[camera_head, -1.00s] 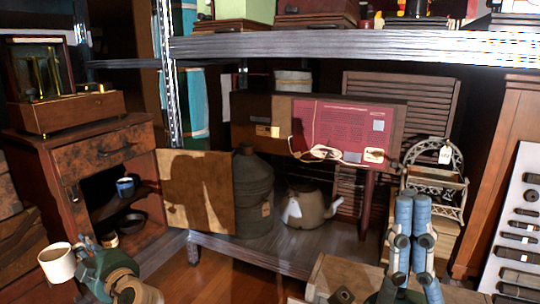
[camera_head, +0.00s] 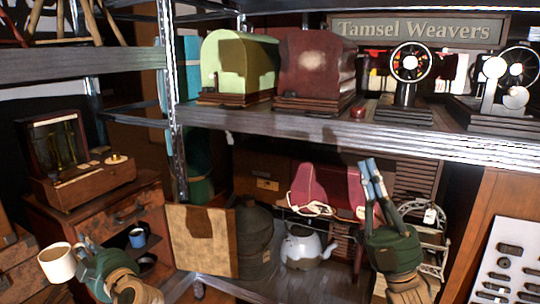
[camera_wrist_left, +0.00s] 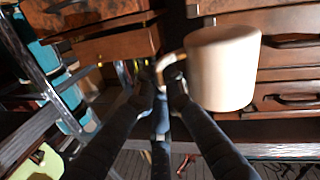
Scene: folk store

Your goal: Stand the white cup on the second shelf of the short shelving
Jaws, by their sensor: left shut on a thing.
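The white cup (camera_head: 57,263) is at the lower left of the head view, held upright in the air in front of the wooden cabinet. My left gripper (camera_head: 82,246) is shut on its handle. In the left wrist view the cup (camera_wrist_left: 222,68) hangs beside the fingertips (camera_wrist_left: 165,88), which pinch the handle. The metal shelving has a grey shelf (camera_head: 330,132) across the middle of the head view and a lower board partly hidden. My right gripper (camera_head: 369,168) points up before the shelving, holding nothing visible; its finger gap is unclear.
The grey shelf holds a green case (camera_head: 237,62), a red case (camera_head: 314,62) and sewing machines (camera_head: 410,64). A kettle (camera_head: 302,247) is below the shelf.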

